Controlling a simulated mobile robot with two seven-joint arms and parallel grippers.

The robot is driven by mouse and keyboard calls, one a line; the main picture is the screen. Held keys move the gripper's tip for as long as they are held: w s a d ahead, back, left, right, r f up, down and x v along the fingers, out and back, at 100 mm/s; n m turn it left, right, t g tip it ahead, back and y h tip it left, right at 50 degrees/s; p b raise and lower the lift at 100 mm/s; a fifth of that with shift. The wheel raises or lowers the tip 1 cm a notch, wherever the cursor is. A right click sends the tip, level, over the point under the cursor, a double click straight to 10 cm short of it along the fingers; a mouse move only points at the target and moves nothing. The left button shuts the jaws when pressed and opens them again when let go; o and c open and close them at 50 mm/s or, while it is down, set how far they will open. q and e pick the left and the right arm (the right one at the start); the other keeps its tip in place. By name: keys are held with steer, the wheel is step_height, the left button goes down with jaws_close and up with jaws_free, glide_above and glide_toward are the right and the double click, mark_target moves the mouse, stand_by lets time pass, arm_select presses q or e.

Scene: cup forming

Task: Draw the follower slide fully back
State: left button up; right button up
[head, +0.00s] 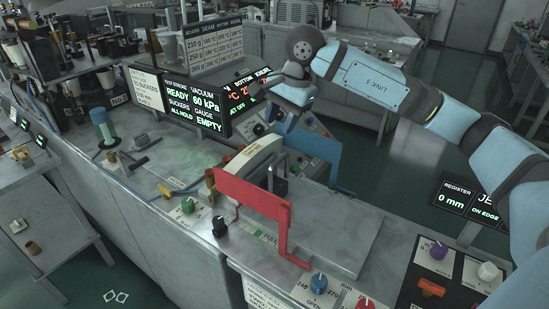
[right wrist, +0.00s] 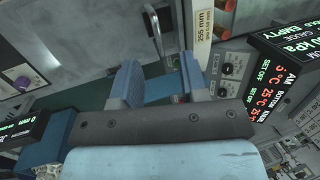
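My right gripper (head: 272,112) hangs above the bench behind the blue upright plate (head: 318,152) in the head view. In the right wrist view its two blue fingers (right wrist: 158,70) stand apart, with nothing held between them. A blue strip, likely that plate, shows beyond the fingers (right wrist: 162,88). A red bracket (head: 250,196) stands in front of the blue plate, with a cream curved part (head: 250,160) and a dark upright piece (head: 279,182) near it. I cannot tell which part is the follower slide. My left gripper is not in view.
A black screen (head: 203,107) and a temperature display (head: 250,92) stand left of my right gripper. Knobs (head: 318,284) line the bench front. A flat grey plate (head: 335,235) lies right of the red bracket. A label strip (right wrist: 204,24) shows in the right wrist view.

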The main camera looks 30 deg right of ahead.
mark_target(280, 159)
steer(key=shift+h, duration=0.7)
steer(key=w+f, duration=0.1)
steer(key=f, duration=0.3)
steer(key=w+d+f+p, duration=0.1)
steer(key=f, duration=0.3)
steer(key=w+d+f+p, duration=0.1)
steer(key=f, duration=0.3)
steer(key=shift+f, duration=0.25)
steer(key=shift+s, duration=0.1)
steer(key=shift+c, duration=0.2)
jaws_close()
